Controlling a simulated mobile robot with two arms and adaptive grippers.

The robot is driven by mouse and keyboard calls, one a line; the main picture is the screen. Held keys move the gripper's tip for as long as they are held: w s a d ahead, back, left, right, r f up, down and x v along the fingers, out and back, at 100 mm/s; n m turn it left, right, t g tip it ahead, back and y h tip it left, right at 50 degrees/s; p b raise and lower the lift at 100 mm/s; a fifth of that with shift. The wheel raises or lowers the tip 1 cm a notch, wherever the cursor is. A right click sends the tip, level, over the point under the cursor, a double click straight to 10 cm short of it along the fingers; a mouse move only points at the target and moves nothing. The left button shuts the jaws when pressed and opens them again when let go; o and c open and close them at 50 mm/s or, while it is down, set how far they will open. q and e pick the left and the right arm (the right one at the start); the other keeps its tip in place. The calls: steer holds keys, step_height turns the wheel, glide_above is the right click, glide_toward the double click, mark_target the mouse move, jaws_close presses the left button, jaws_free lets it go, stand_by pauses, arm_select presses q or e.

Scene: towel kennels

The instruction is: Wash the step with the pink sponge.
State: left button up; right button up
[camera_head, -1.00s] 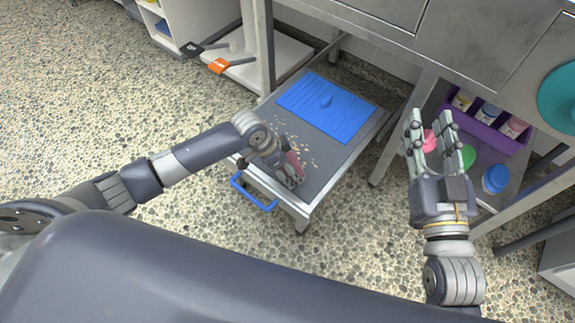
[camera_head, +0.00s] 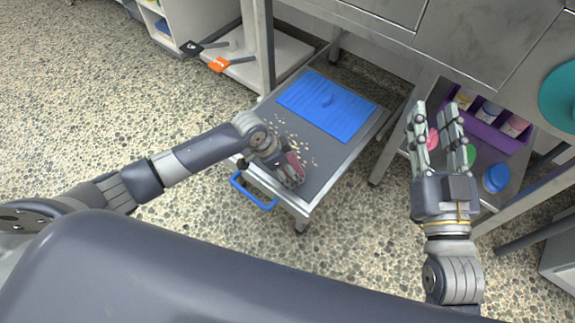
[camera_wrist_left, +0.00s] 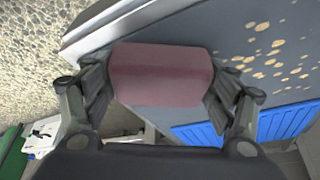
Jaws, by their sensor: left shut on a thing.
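The step (camera_head: 332,158) is a low metal stand with a dark grey top, a blue mat (camera_head: 350,115) over its far part and a blue handle (camera_head: 252,194) at its near edge. Pale spots (camera_head: 303,147) are scattered over the bare grey top; they also show in the left wrist view (camera_wrist_left: 270,62). My left gripper (camera_head: 287,172) is shut on the pink sponge (camera_wrist_left: 160,75), one finger on each side, over the step's near part. I cannot tell whether the sponge touches the top. My right gripper (camera_head: 438,118) is open and empty, right of the step.
A metal bench leg (camera_head: 264,50) stands behind the step at left. A purple caddy with bottles (camera_head: 490,133) and a blue round item (camera_head: 496,178) sit on a shelf beyond my right gripper. Orange-tagged and black-tagged tools lie on a pale platform (camera_head: 285,58). Pebbled floor is clear at left.

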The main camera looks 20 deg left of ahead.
arm_select(q)
steer(key=shift+f, duration=0.55)
arm_select(e)
steer(key=shift+s+a+r+t+y, duration=0.15)
steer(key=shift+r+t, duration=0.1)
steer(key=shift+r, duration=0.3)
steer(key=shift+s+d+r+t+y, duration=0.15)
steer(key=shift+r+t, duration=0.1)
steer(key=shift+r, duration=0.25)
steer(key=shift+a, duration=0.1)
